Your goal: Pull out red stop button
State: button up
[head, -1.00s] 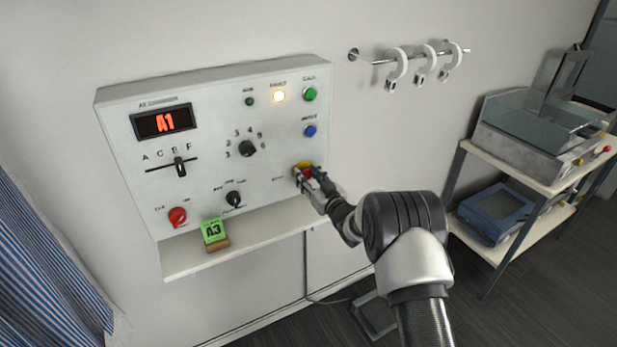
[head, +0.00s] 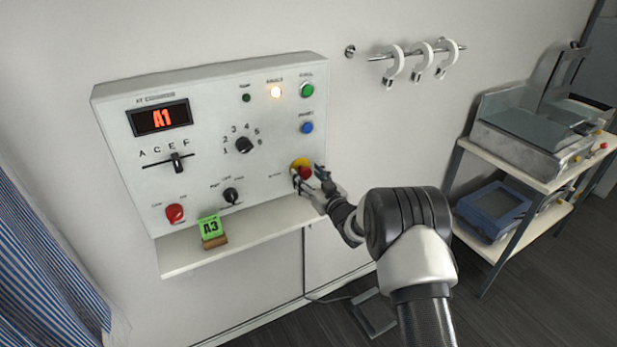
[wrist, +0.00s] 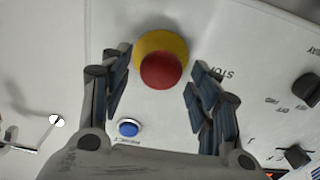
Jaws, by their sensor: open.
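The red stop button (head: 305,173) sits on a yellow round base (head: 299,164) at the lower right of the white control panel (head: 212,146). In the wrist view the red button (wrist: 161,70) and its yellow base (wrist: 160,45) lie between the two fingers. My gripper (wrist: 160,75) is open, with one finger on each side of the button and a visible gap to both. In the head view my gripper (head: 308,176) is at the panel face and partly covers the button's surroundings.
The panel also has a blue button (head: 306,127), a green button (head: 307,90), a lit lamp (head: 275,92) and a red knob (head: 175,214). A shelf (head: 250,236) with a green A3 tag (head: 210,228) is below. A rail with hooks (head: 420,55) is at upper right.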

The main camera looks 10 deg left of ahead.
jog(key=v, duration=1.2)
dwell(0.3)
